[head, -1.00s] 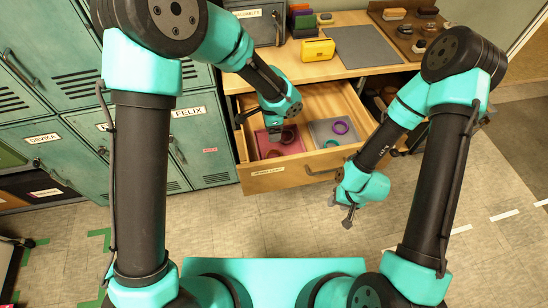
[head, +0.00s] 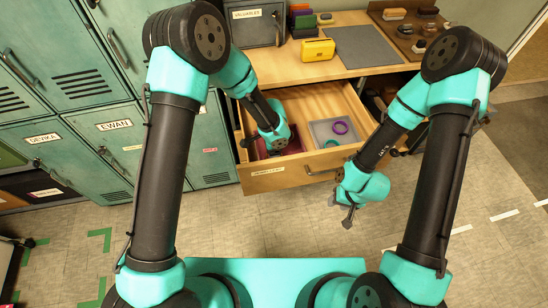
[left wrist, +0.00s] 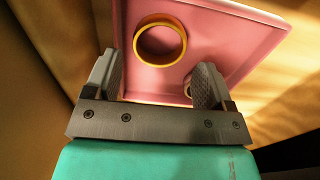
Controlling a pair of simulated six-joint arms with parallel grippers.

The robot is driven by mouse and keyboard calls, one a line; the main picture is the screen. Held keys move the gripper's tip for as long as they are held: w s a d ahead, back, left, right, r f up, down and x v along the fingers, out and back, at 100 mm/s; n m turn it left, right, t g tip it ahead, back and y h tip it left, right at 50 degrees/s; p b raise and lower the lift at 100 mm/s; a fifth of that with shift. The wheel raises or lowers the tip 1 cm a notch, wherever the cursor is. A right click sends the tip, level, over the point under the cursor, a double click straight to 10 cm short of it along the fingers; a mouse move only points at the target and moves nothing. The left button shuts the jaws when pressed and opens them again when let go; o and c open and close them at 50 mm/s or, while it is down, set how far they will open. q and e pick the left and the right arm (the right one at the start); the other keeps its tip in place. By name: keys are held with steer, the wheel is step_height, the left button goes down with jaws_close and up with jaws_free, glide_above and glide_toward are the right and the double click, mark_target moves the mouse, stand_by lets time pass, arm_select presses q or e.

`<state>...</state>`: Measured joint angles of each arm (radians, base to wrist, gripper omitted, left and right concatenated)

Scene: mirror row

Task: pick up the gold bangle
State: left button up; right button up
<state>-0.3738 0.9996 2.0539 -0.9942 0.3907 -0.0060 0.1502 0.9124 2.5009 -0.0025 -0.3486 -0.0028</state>
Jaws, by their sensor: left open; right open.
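The gold bangle (left wrist: 161,40) lies on a pink tray (left wrist: 236,42) in the left wrist view. My left gripper (left wrist: 157,68) is open, its fingers pointing at the tray with the bangle just beyond and between the tips, not gripped. A second ring (left wrist: 187,86) is mostly hidden behind the finger on the right. In the head view, my left wrist covers most of the pink tray (head: 256,152) in the open drawer, and the gold bangle cannot be seen there. My right gripper (head: 341,210) is open and empty in front of the drawer, above the floor.
The wooden drawer (head: 268,181) stands open under the desk. A grey tray (head: 321,131) in its right part holds a purple bangle (head: 340,127) and a teal ring (head: 332,143). A yellow box (head: 318,49) stands on the desk. Green lockers (head: 120,130) stand at left.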

arm_select(q)
steer(key=shift+w+d+f, duration=0.1)
steer(key=shift+d+f, duration=0.05)
steer(key=shift+f, duration=1.15)
steer(key=shift+d+f, duration=0.1)
steer(key=shift+f, duration=1.2)
steer(key=c, duration=0.6)
